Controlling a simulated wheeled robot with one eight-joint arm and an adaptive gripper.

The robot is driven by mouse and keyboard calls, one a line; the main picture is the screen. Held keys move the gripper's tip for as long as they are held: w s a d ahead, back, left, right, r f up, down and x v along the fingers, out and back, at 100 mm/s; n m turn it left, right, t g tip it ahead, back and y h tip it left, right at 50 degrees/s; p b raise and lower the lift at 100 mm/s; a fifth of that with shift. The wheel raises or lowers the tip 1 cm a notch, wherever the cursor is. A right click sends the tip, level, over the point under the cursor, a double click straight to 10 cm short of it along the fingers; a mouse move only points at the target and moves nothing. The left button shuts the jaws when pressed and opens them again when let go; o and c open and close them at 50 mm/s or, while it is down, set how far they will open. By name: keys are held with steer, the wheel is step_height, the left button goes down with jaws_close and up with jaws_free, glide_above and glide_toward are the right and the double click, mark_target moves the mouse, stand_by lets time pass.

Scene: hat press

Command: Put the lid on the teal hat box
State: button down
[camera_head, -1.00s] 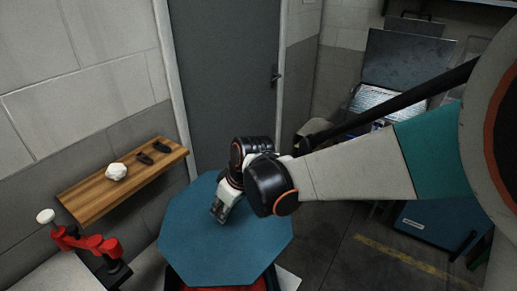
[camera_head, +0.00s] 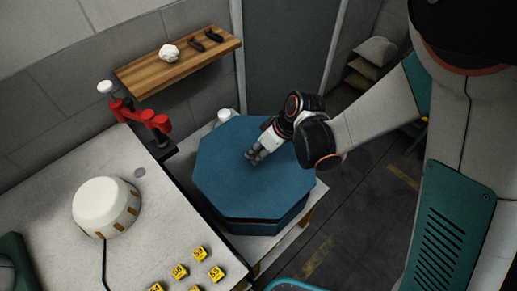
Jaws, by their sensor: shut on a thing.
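The lid (camera_head: 228,185) is a flat blue-teal octagon in the middle of the view. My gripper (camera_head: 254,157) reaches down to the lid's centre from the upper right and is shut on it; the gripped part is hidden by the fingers. The teal hat box (camera_head: 262,229) is directly below the lid, and only its front side shows. A thin dark reddish line shows between lid and box at the front. I cannot tell whether the lid touches the box all round.
The box stands on a pale stand (camera_head: 317,202). At left, a grey bench (camera_head: 60,177) holds a white round block (camera_head: 106,207) and yellow number tags (camera_head: 180,271). A red clamp (camera_head: 140,115) and a wooden shelf (camera_head: 180,65) are behind.

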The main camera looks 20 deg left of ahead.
mark_target(262, 161)
step_height(262, 161, down, 4)
steer(key=shift+f+b, duration=0.1)
steer(key=shift+b, duration=1)
steer(key=shift+f+b, duration=1.05)
steer(key=shift+f, duration=0.1)
steer(key=shift+f+b, duration=0.3)
steer(key=shift+b, duration=0.1)
steer(key=c, duration=1.2)
jaws_free()
steer(key=shift+d+r, duration=0.1)
steer(key=shift+r, duration=0.05)
steer(key=v, duration=1.1)
steer(key=shift+d+r, duration=0.2)
steer(key=shift+r, duration=0.15)
